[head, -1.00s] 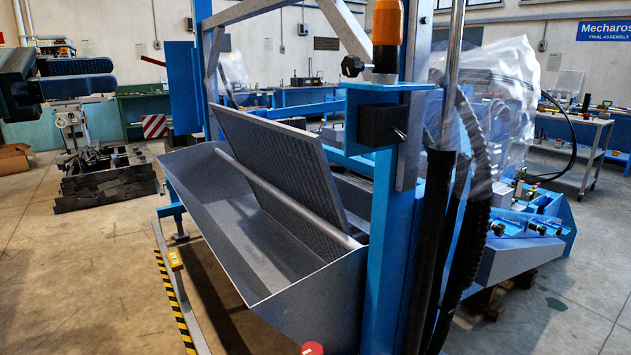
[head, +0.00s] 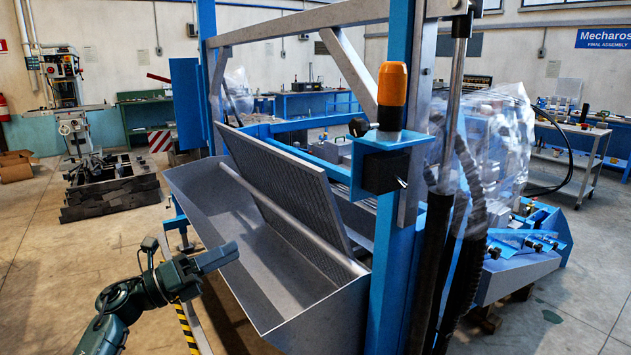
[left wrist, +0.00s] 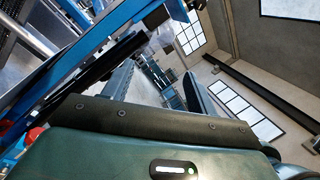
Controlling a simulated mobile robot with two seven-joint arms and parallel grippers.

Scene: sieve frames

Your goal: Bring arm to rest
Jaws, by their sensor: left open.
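My left gripper (head: 217,258) is at the lower left in the head view, in front of the near left side of the grey metal trough (head: 213,248). Its dark fingers point right, and they overlap there so that the gap is hard to see. In the left wrist view the two fingers of the left gripper (left wrist: 154,80) stand apart with nothing between them. The gripper is open and empty. I cannot tell its exact distance from the trough. My right gripper is in neither view.
A perforated grey sieve panel (head: 290,185) stands tilted in the trough. A blue post (head: 392,250) with an orange-capped fitting (head: 392,90) rises close in front. A yellow-black striped rail (head: 187,328) runs below my left arm. Open floor (head: 60,255) lies to the left.

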